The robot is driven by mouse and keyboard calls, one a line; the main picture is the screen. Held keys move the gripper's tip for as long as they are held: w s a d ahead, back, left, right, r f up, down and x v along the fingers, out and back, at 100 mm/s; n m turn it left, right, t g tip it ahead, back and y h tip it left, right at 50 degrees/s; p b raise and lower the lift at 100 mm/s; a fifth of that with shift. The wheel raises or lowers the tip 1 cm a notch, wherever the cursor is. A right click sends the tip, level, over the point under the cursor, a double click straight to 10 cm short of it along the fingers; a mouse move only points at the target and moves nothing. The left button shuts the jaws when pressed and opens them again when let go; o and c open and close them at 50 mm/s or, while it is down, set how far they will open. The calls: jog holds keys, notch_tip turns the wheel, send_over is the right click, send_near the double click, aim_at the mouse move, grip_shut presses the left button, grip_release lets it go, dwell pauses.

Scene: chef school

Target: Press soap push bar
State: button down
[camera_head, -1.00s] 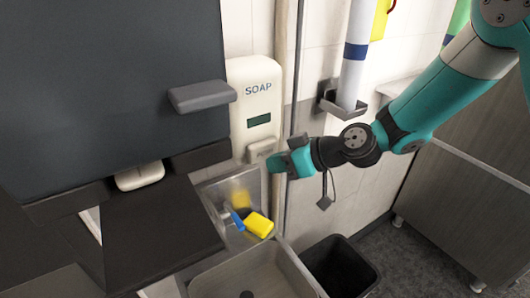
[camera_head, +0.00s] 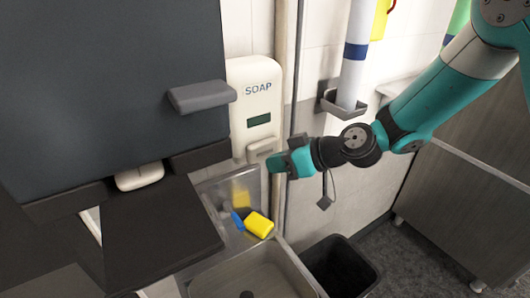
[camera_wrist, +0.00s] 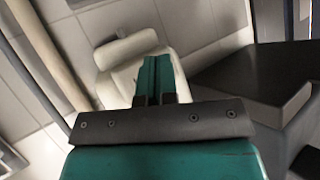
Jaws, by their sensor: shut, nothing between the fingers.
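The white soap dispenser (camera_head: 252,105), with SOAP lettering and a dark green window, is fixed to the wall left of my arm. Its push bar (camera_head: 262,149) sticks out at its lower end. My gripper (camera_head: 274,163) is shut and empty, with its tip just below and right of the push bar. I cannot tell whether they touch. In the wrist view the shut fingers (camera_wrist: 155,72) point at a pale, rounded bar (camera_wrist: 125,47) with a white body behind it, partly hidden by the fingers.
A steel sink (camera_head: 255,275) with a yellow sponge (camera_head: 259,225) and a blue-handled item lies below the dispenser. A dark panel with a grey handle (camera_head: 202,96) stands close on the left. A black bin (camera_head: 340,268) stands on the floor.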

jog(key=shift+a, duration=0.1)
dwell(0.4)
jog(key=shift+w+a, duration=0.2)
jog(key=shift+w, duration=0.15)
jog(key=shift+w+a+b, duration=0.3)
jog(key=shift+w+a, duration=0.15)
jog(key=shift+w, duration=0.3)
dwell(1.1)
jog(key=shift+s+d+b, duration=0.35)
jog(key=shift+s, duration=0.2)
jog(key=shift+s+d+b, duration=0.3)
jog(key=shift+s+d, duration=0.05)
jog(key=shift+s, duration=0.2)
jog(key=s+d+b, duration=0.1)
jog(key=s, duration=0.1)
jog(key=s+d+b, duration=0.1)
jog(key=s+d, duration=0.1)
jog(key=shift+s, duration=0.1)
